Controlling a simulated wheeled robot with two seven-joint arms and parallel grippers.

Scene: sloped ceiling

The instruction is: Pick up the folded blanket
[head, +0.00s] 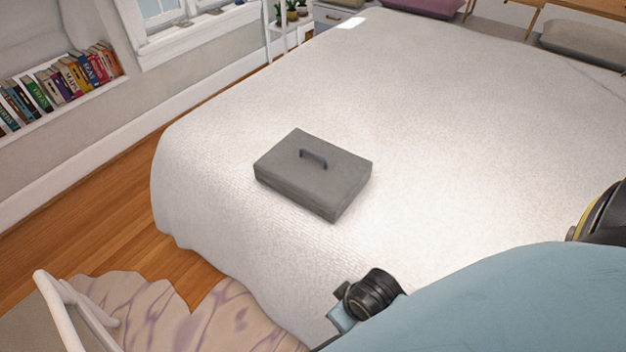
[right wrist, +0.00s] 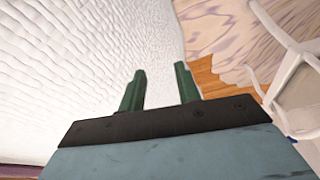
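I see nothing that is plainly a folded blanket. A grey flat box with a handle on top (head: 314,174) lies on the white bed cover (head: 430,110), near the bed's left side. My right gripper (right wrist: 160,70) shows in the right wrist view with its two green fingers apart and nothing between them. The white cover's side and the floor lie beyond the fingers. In the head view the right arm comes in from the lower right, and its fingers are hidden. The box is not in the right wrist view. My left gripper is not in view.
A white chair (head: 62,310) stands at lower left by a patterned rug (head: 150,305) on the wooden floor (head: 120,225). Pillows (head: 585,43) lie at the bed's far end. A bookshelf (head: 60,90) lines the left wall. The bed around the box is clear.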

